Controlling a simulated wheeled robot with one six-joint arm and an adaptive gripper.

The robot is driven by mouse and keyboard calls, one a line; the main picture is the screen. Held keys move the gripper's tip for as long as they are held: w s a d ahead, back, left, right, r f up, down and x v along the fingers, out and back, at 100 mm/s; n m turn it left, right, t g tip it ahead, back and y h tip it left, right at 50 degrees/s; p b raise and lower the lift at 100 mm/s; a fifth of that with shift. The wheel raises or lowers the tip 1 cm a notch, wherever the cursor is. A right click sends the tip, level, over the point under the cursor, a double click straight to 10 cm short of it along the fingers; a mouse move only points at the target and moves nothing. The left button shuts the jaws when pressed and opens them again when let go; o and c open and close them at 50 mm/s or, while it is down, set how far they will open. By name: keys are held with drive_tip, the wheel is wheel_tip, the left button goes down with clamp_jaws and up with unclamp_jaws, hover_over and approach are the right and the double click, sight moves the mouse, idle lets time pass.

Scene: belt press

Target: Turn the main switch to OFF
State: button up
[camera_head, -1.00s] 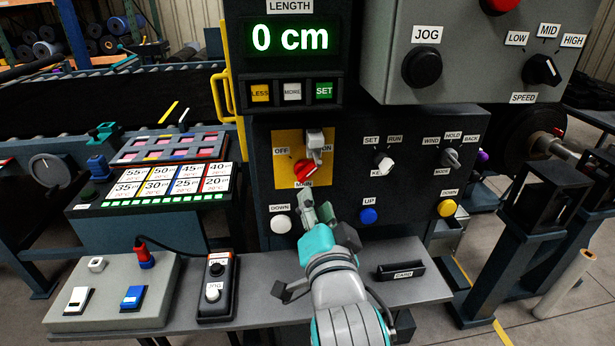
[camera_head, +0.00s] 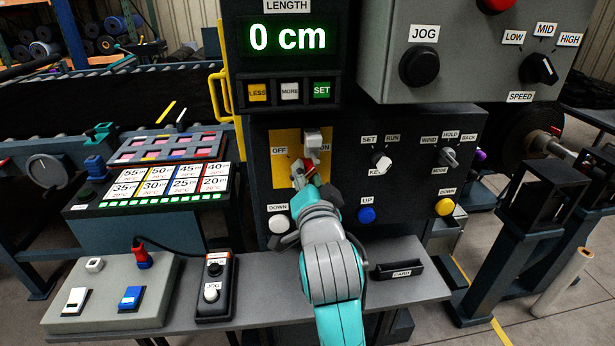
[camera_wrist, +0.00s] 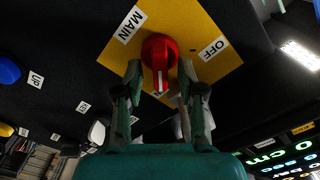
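The main switch is a red rotary knob (camera_wrist: 159,52) on a yellow plate (camera_wrist: 100,58), with MAIN, OFF and a partly hidden ON label around it. In the wrist view its white mark points toward the ON side, away from OFF. In the head view the knob (camera_head: 309,169) is mostly covered by my gripper (camera_head: 304,178). In the wrist view my gripper (camera_wrist: 160,78) is open, one finger on each side of the knob's lower end. I cannot tell whether the fingers touch it.
The white DOWN button (camera_head: 279,224), blue UP button (camera_head: 367,215) and key switch (camera_head: 381,163) are nearby. A shelf (camera_head: 250,305) lies below.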

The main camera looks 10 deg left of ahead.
clamp_jaws()
drive_tip(key=shift+n, duration=0.3)
drive_tip(key=n, duration=1.1)
drive_tip(key=a+n, duration=0.1)
drive_tip(key=n, duration=0.5)
drive_tip(key=shift+s, duration=0.2)
drive_tip(key=shift+n, duration=0.3)
